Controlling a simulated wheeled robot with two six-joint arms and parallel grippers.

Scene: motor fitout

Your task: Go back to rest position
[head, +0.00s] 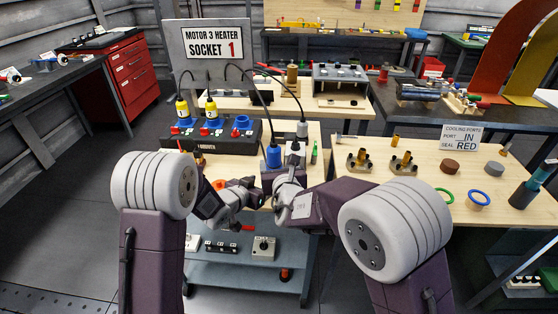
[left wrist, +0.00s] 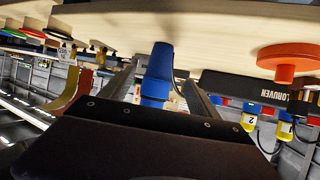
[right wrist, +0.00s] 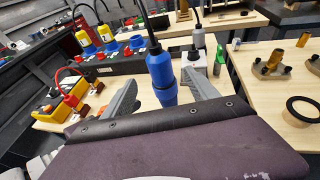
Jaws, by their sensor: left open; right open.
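My left gripper (head: 250,197) and right gripper (head: 284,178) are close together at the near edge of the middle table. A blue plug (head: 273,157) with a black cable stands near them. In the right wrist view the blue plug (right wrist: 162,75) shows between the spread fingers of my right gripper, which is open; I cannot tell whether they touch it. In the left wrist view, tilted over, the blue plug (left wrist: 157,75) shows beyond the open fingers of my left gripper. The black socket box (head: 220,140) has two yellow plugs (head: 182,108) and a blue socket (head: 243,122).
A sign (head: 213,43) reads "Motor 3 heater socket 1". A grey plug (head: 302,128) on a cable stands right of the blue plug. Brass fittings (head: 360,158) and rings (head: 477,198) lie on the right table. A low grey shelf (head: 225,268) is below my arms.

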